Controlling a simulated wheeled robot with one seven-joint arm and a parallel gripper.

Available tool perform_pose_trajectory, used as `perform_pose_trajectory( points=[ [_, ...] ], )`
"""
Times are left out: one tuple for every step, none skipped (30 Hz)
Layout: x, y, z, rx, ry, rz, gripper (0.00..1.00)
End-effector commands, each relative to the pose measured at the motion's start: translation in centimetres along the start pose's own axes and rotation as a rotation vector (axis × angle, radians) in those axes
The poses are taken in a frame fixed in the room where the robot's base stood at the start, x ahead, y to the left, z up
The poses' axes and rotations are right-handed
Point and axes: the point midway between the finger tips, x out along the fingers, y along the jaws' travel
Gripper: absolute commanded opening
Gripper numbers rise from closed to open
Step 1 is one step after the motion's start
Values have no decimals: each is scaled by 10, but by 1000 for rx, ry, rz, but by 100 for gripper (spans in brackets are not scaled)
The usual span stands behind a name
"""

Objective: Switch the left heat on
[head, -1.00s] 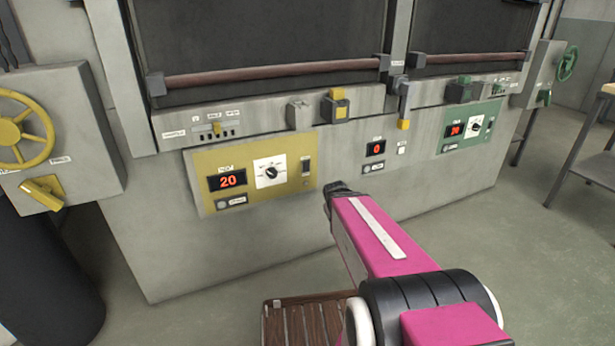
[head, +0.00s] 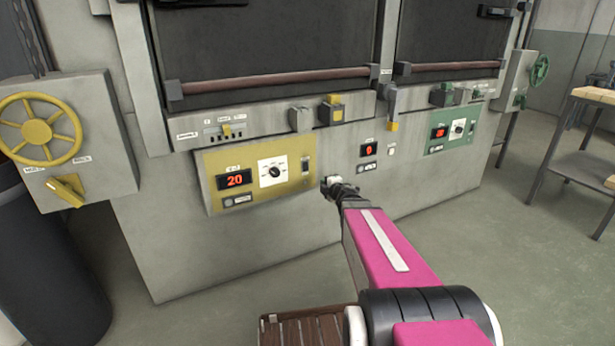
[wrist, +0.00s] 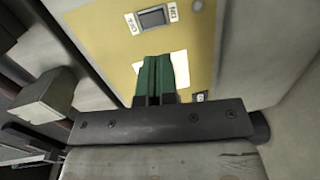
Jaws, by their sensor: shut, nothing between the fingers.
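The yellow panel (head: 212,160) on the left of the machine front has a red display (head: 234,180) reading 20. A dark rocker switch (head: 306,166) sits at the panel's right end. In the wrist view the rocker switch (wrist: 153,18) lies between small labels that seem to read ON and OFF; which side is pressed I cannot tell. My gripper (head: 328,184) is just right of and below the yellow panel. Its green fingers (wrist: 154,62) are shut and empty, apart from the switch in the wrist view.
A yellow handwheel (head: 37,130) and yellow lever (head: 66,190) are at the left. A yellow-topped block (head: 334,110) and a hanging lever (head: 392,108) project above the panels. A centre display (head: 368,149) and green panel (head: 462,126) are to the right. A bench (head: 590,95) stands far right.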

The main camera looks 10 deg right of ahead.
Motion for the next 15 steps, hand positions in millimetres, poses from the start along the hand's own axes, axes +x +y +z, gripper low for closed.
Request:
perform_pose_trajectory(
  points=[
    [1, 0, -2, -21, 23, 3, 0],
    [1, 0, -3, -31, 33, 5, 0],
    [1, 0, -4, -42, 45, 7, 0],
    [1, 0, -5, -49, 52, 8, 0],
    [1, 0, -5, -53, 56, 8, 0],
    [1, 0, -6, -56, 60, 9, 0],
    [1, 0, -6, -57, 61, 9, 0],
    [1, 1, -6, -57, 61, 9, 0],
    [1, 1, -6, -57, 61, 9, 0],
    [1, 1, -6, -57, 61, 9, 0],
    [1, 1, -6, -56, 61, 9, 0],
    [1, 1, -6, -56, 60, 9, 0],
    [1, 1, -6, -56, 60, 9, 0],
    [1, 1, -6, -55, 60, 9, 0],
    [1, 1, -6, -55, 60, 9, 0]
  ],
)
